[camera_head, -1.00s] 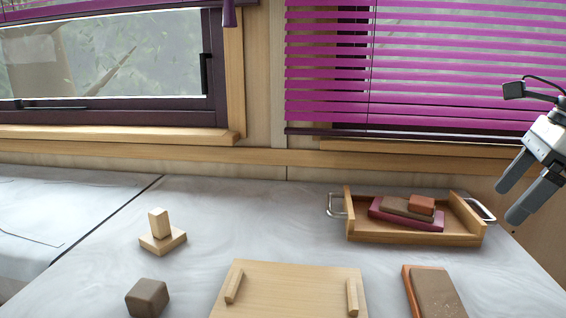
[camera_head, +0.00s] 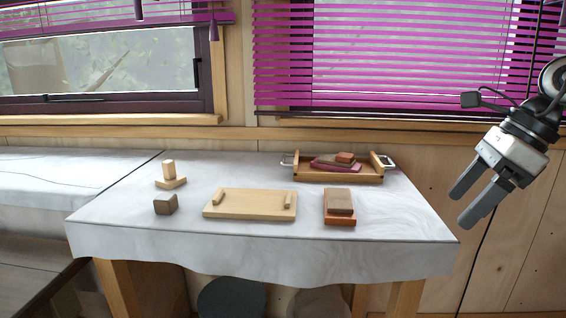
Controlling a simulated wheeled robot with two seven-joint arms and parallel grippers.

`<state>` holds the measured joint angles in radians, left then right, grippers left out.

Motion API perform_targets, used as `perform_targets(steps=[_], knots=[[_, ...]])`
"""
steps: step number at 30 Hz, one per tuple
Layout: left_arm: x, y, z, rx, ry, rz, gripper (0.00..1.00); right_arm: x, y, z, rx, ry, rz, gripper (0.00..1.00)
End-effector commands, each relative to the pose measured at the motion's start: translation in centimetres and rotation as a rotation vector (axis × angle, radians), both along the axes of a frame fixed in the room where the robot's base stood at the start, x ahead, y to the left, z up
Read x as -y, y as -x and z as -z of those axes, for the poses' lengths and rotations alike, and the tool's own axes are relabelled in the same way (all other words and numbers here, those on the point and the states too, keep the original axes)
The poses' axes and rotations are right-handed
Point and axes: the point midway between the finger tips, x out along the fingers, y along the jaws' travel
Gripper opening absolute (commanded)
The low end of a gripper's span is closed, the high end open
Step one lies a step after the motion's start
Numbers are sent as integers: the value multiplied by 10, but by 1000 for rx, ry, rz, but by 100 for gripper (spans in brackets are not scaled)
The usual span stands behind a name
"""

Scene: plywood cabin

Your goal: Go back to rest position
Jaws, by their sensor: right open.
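My right gripper (camera_head: 470,203) hangs at the right of the head view, in the air beyond the table's right edge. Its two dark fingers point down and left, apart, with nothing between them. It touches nothing. My left gripper is not in view. The table (camera_head: 290,236) has a pale marbled cover.
On the table are a wooden tray (camera_head: 372,179) with stacked blocks, a light board (camera_head: 245,211) with two bars, a brown block on a reddish one (camera_head: 340,221), a dark cube (camera_head: 165,204) and an L-shaped wooden piece (camera_head: 171,183).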

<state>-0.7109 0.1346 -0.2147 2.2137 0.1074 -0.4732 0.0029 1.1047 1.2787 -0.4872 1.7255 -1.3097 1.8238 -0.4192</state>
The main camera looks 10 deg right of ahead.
Motion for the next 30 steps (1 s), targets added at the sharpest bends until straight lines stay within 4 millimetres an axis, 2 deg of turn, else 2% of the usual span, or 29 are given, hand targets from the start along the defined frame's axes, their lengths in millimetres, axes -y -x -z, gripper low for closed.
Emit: perform_targets(steps=[8,11,14,15,17,18,20,23,26,28,30], knots=[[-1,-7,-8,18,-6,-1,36,-80,-17,32,-39,-274,-89,83],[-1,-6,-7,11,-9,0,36,-119,-19,44,-77,-438,-107,83],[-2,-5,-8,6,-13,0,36,-171,-16,55,-156,-691,-97,83],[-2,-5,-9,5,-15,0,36,-192,-14,57,-201,-820,-72,83],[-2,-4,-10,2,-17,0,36,-221,-11,58,-290,-1037,-6,83],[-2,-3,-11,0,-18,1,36,-236,-11,58,-361,-1186,62,83],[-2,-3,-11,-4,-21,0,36,-250,-14,59,-473,-1399,195,83],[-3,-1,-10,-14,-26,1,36,-254,-24,75,-680,-1720,494,83],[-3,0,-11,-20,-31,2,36,-243,-30,115,-906,-1974,887,83],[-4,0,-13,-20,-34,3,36,-233,-26,158,-1067,-2100,1213,83],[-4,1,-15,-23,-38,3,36,-225,-9,207,-1223,-2167,1563,83]])
